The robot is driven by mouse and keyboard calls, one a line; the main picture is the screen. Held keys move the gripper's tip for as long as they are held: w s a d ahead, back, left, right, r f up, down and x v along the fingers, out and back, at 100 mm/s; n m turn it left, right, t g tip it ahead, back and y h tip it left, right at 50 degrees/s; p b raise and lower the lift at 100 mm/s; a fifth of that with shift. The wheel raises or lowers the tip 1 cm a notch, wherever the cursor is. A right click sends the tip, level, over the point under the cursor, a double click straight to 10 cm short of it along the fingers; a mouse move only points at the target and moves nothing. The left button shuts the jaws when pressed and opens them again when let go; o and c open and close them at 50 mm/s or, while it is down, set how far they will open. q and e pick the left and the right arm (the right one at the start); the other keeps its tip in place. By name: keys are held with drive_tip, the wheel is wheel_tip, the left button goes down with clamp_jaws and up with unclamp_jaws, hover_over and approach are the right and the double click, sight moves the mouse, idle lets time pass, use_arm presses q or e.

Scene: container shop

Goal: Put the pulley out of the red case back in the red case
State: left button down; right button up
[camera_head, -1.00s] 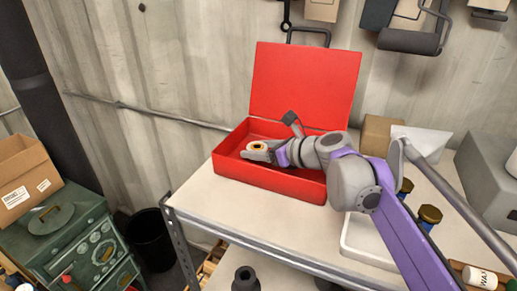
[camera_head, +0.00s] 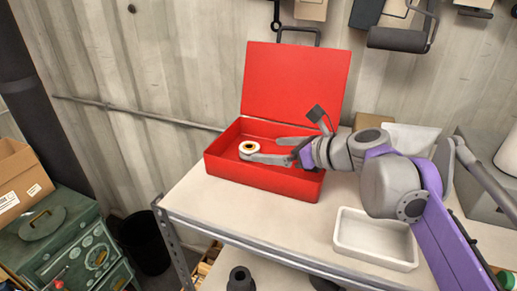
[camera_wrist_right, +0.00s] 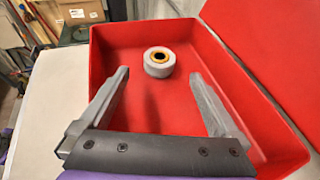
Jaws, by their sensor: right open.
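The red case (camera_head: 262,178) stands open on the shelf top, its lid raised at the back. The pulley (camera_head: 249,148), a pale ring with an orange-yellow inner rim and dark hole, is inside the case toward its left part. In the right wrist view the pulley (camera_wrist_right: 159,62) rests on the case floor near the far wall, ahead of the fingers and apart from them. My right gripper (camera_head: 268,149) is open and empty, reaching into the case from the right; its two fingers also show in the right wrist view (camera_wrist_right: 160,90). My left gripper is not in view.
A white tray (camera_head: 375,240) sits on the bench top (camera_head: 240,215) right of the case. A cardboard box and a grey case stand farther right. A green stove-like cabinet (camera_head: 62,240), a carton (camera_head: 18,180) and a black bin (camera_head: 147,240) are at left. Tools hang above.

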drive_tip(key=shift+v, duration=1.9)
drive_tip(key=shift+c, duration=0.3)
